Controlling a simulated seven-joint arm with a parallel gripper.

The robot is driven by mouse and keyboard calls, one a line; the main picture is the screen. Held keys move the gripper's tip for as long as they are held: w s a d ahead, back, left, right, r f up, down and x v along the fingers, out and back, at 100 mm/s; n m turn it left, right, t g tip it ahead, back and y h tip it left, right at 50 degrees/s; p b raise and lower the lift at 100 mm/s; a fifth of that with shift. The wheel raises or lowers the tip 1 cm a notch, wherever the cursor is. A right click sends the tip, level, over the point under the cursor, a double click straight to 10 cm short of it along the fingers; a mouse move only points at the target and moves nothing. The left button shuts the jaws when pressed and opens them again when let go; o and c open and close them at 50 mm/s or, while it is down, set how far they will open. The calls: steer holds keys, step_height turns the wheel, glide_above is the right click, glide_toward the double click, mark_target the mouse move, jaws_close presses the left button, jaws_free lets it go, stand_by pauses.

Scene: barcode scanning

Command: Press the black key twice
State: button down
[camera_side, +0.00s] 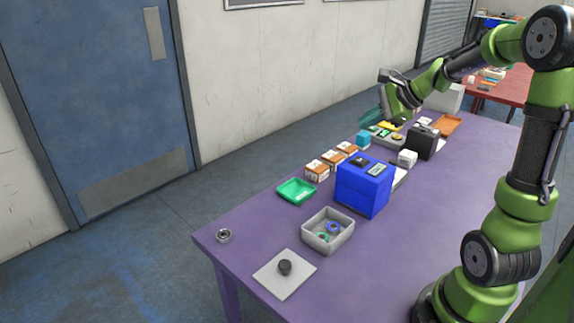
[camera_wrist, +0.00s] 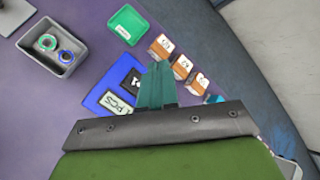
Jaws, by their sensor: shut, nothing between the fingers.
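A blue box (camera_side: 362,195) stands on the purple table. On its top sit a black key (camera_side: 359,161) and a small display (camera_side: 376,170). In the wrist view the black key (camera_wrist: 132,82) bears a white mark, and the display (camera_wrist: 117,106) reads what looks like "1 PCS". My gripper (camera_side: 368,115), with teal fingers, is raised behind and above the box in the side view, apart from the key. In the wrist view the shut, empty fingers (camera_wrist: 159,66) appear just right of the key and cover part of the blue box (camera_wrist: 100,92).
A green tray (camera_side: 296,191), a grey bin (camera_side: 328,232) holding rings and several orange-and-white cartons (camera_side: 318,171) stand near the box. A black box (camera_side: 422,142) stands behind it. A grey plate (camera_side: 285,275) with a dark knob lies at the front corner.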

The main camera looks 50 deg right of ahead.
mark_target(363, 161)
steer(key=shift+r, duration=0.55)
steer(key=shift+f, duration=4.45)
steer(key=shift+f, duration=0.15)
steer(key=shift+f, duration=0.25)
steer(key=shift+f, duration=0.45)
steer(key=shift+r, duration=0.9)
